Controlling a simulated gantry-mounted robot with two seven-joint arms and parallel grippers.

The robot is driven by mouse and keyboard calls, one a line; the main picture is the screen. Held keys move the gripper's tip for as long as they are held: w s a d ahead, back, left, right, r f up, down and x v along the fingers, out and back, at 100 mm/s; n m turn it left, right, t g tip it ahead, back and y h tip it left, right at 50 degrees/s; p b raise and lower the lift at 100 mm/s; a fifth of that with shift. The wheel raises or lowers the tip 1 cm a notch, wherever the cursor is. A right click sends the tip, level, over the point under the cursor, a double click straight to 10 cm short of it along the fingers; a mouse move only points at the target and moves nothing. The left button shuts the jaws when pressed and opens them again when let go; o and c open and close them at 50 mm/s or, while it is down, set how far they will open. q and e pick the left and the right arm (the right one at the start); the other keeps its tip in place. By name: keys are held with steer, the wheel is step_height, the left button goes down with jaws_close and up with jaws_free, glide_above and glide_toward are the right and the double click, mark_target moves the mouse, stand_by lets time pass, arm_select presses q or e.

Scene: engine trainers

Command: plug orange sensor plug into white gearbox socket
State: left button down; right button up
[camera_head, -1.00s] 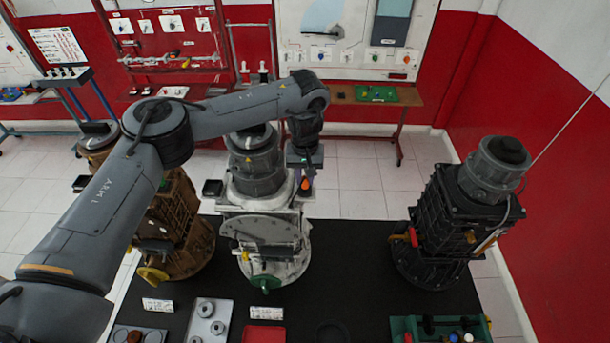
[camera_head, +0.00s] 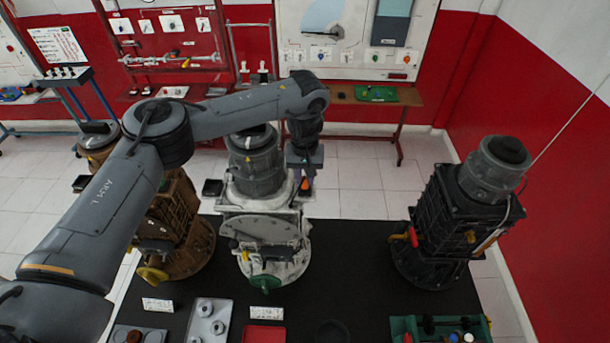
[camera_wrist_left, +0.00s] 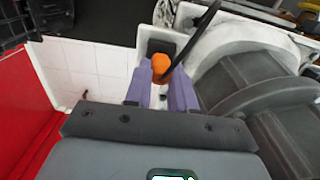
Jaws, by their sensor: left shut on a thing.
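The white gearbox (camera_head: 270,220) stands upright in the middle of the black table, with a grey cylindrical housing (camera_head: 256,165) on top. My left gripper (camera_head: 304,184) points down at its right side. The orange sensor plug (camera_head: 305,183) shows as a small orange spot at the fingertips. In the left wrist view the purple fingers (camera_wrist_left: 161,88) are shut on the orange plug (camera_wrist_left: 160,64), and a black cable runs up from it. A dark block on the white casing (camera_wrist_left: 158,46) lies just beyond the plug. Whether the plug sits in the socket cannot be told. My right gripper is not in view.
A brown gearbox (camera_head: 185,225) stands left and a black gearbox (camera_head: 445,225) right on the black table (camera_head: 350,260). Trays of parts, including a red tray (camera_head: 263,335), line the front. The table between the white and black gearboxes is clear.

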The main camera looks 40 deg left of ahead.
arm_select(q)
steer(key=shift+f, duration=0.45)
steer(key=c, duration=0.9)
jaws_free()
steer(key=shift+o, duration=0.2)
step_height(320, 180, up, 11)
steer(key=shift+f, duration=0.1)
